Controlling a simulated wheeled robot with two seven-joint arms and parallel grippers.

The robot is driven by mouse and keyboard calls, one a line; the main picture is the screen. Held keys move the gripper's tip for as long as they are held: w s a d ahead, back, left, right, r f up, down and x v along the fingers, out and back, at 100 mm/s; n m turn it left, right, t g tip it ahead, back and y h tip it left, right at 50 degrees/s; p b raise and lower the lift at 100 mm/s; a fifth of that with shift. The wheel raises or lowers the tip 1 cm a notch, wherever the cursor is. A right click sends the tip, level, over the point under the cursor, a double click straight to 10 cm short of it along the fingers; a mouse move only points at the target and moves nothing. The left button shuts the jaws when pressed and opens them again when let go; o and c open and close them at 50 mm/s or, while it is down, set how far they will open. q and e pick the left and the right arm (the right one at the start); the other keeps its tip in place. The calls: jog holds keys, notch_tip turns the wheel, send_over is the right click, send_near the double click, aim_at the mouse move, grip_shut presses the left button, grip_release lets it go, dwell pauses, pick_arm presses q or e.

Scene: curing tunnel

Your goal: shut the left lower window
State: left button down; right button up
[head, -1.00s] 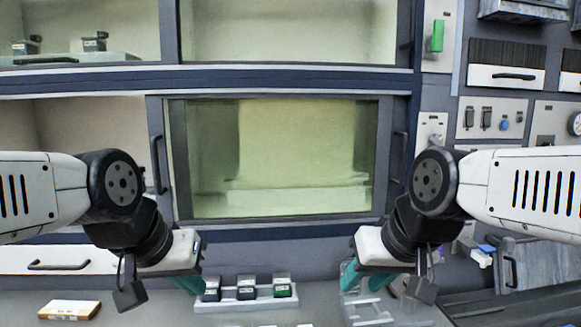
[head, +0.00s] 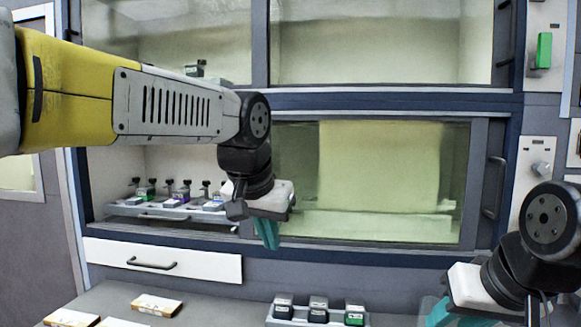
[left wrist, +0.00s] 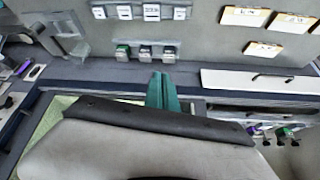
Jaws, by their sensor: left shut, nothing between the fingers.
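The lower window row has an opening at the left, with a tray of bottles showing through it. Glazed sliding panes (head: 385,180) overlap at the right, and a dark vertical handle (head: 493,187) is on the right frame. The left edge of the panes, where the left lower window's handle was visible earlier, is hidden behind my left arm. My left gripper (head: 267,233) is in front of that edge, fingers down, shut and empty; its teal fingers also show together in the left wrist view (left wrist: 161,92). My right gripper (head: 438,312) is low at the right, its fingers partly hidden.
A bottle tray (head: 170,212) stands inside the opening. Below is a white drawer (head: 165,262) with a dark handle. On the bench are a vial rack (head: 315,318) and several labelled boxes (head: 156,305). A switch panel (head: 543,55) with a green lever is at the right.

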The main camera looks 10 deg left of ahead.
pick_arm(q)
jog(key=w+a+r+n+y, duration=0.1)
jog(key=w+a+r+y, duration=0.15)
jog(key=w+r, duration=0.65)
jog(key=w+a+r+n+y, duration=0.1)
jog(key=w+a+r+y, duration=0.15)
jog(key=w+r, duration=0.65)
jog(key=w+a+f, duration=0.4)
jog(key=a+f, duration=0.3)
jog(key=shift+w+a+y, duration=0.15)
jog(key=shift+a+y, duration=0.1)
jog(key=shift+y, duration=0.05)
jog(key=shift+a, duration=0.1)
